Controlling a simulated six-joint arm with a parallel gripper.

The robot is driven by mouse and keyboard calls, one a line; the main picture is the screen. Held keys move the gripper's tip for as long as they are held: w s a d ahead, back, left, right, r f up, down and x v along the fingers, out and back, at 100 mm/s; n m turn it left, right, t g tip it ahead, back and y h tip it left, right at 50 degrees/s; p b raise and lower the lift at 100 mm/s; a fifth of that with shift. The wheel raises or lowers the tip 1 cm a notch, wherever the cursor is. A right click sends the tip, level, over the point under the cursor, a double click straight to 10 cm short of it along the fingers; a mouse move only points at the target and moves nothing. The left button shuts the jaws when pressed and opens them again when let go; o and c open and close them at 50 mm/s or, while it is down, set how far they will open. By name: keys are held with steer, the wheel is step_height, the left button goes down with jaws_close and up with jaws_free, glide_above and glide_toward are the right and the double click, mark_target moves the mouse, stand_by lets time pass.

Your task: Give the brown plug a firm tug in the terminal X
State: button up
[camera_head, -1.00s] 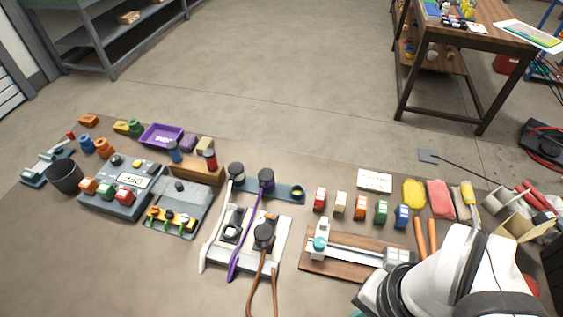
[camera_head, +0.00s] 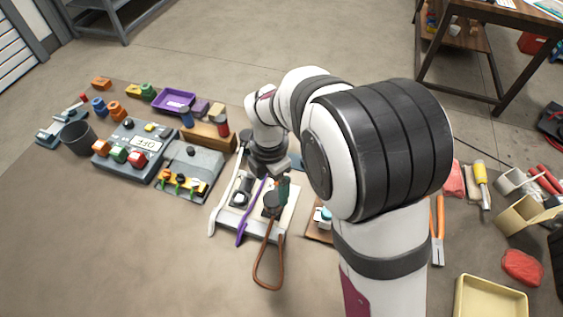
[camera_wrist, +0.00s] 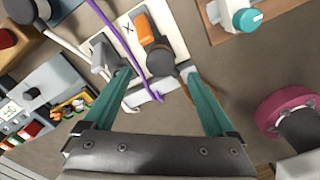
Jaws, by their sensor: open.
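The brown plug (camera_head: 272,201), dark and round-topped with a brown cord, sits on the white terminal board (camera_head: 262,229). In the wrist view its dark top (camera_wrist: 160,60) lies between the two teal fingers of my gripper (camera_wrist: 158,76). The fingers are open and spread to either side of the plug; I cannot tell whether they touch it. In the head view my gripper (camera_head: 277,187) is over the board's right part, with one teal finger showing beside the plug. An "X" mark (camera_wrist: 128,28) and an orange block (camera_wrist: 147,29) show just beyond the plug. My arm and fingers hide part of the board.
A purple cord (camera_head: 252,210) and a white cord (camera_head: 220,207) run over the board left of the plug. The brown cord (camera_head: 268,272) loops toward the front. A grey block (camera_wrist: 103,55) stands near the left finger. The front left table area is clear.

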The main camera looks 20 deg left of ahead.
mark_target(272, 198)
step_height(272, 198, down, 8)
jaws_close()
stand_by(0.9)
